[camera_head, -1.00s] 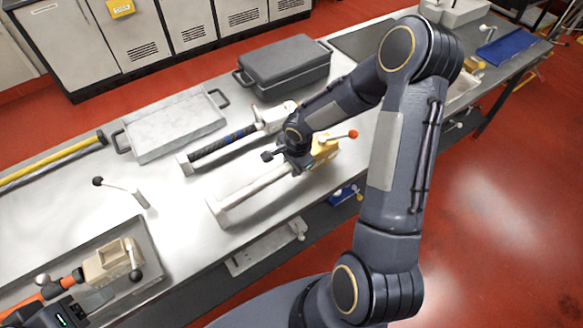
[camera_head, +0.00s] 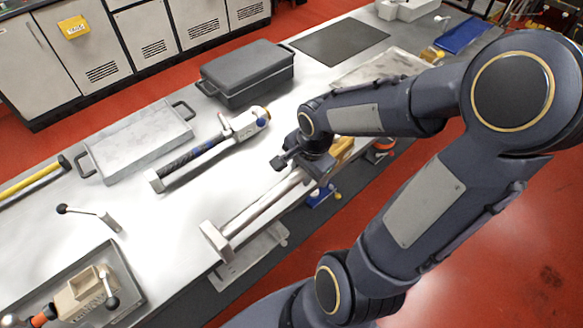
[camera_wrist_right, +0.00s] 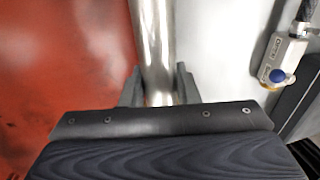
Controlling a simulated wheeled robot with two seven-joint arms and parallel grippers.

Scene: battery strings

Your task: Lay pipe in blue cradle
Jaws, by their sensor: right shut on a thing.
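A long silvery pipe (camera_head: 263,200) runs slantwise near the table's front edge. My right gripper (camera_head: 303,173) is shut on it near its far end. In the right wrist view the pipe (camera_wrist_right: 153,50) passes between the two fingers. Below it in the head view is a pale holder with an end block (camera_head: 215,240) and a yellow part (camera_head: 342,150) half behind my arm. I cannot tell whether the pipe touches this holder. The blue-marked cradle (camera_head: 243,124) lies behind, with a white head, blue knob and dark, blue-banded bar. Its head (camera_wrist_right: 288,58) also shows in the right wrist view.
A grey lidded case (camera_head: 247,72) and a pale tray with handles (camera_head: 138,141) stand behind the cradle. A black-knobbed lever (camera_head: 90,213) and a grey tray (camera_head: 128,290) lie at left. Bare table shows between the cradle and the pipe.

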